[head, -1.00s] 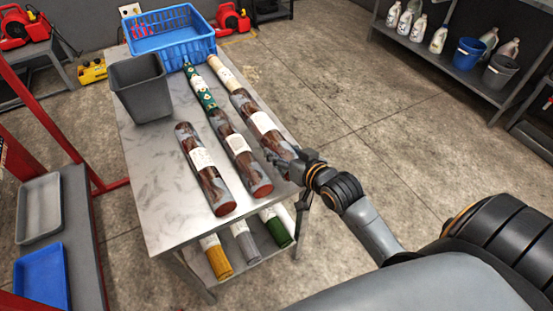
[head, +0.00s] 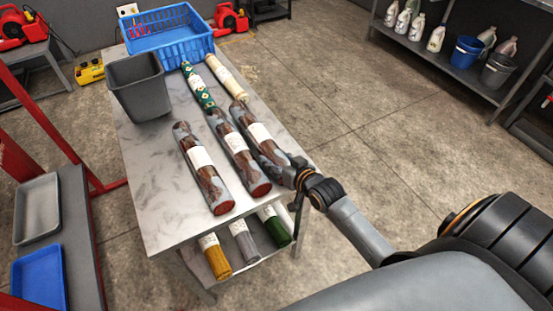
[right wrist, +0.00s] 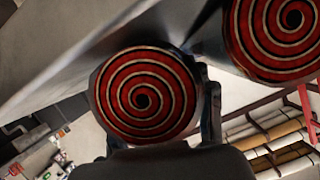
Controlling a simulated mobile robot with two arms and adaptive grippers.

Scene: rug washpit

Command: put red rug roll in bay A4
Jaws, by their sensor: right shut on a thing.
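Three dark red-brown rug rolls with white labels lie side by side on the grey table (head: 165,215): left (head: 200,160), middle (head: 235,145), right (head: 262,135). My right gripper (head: 288,176) is at the near end of the right roll and shut on it. The right wrist view shows a red spiral roll end (right wrist: 145,97) between the fingers, with a second spiral end (right wrist: 275,35) beside it at upper right. The fingertips are largely hidden. My left gripper is not in view. No bay labelled A4 can be read.
A green patterned roll (head: 198,88) and a cream roll (head: 225,75) lie behind. A grey bin (head: 140,88) and blue basket (head: 170,48) stand at the back. Yellow, grey and green rolls lie on the lower shelf. The floor right of the table is clear.

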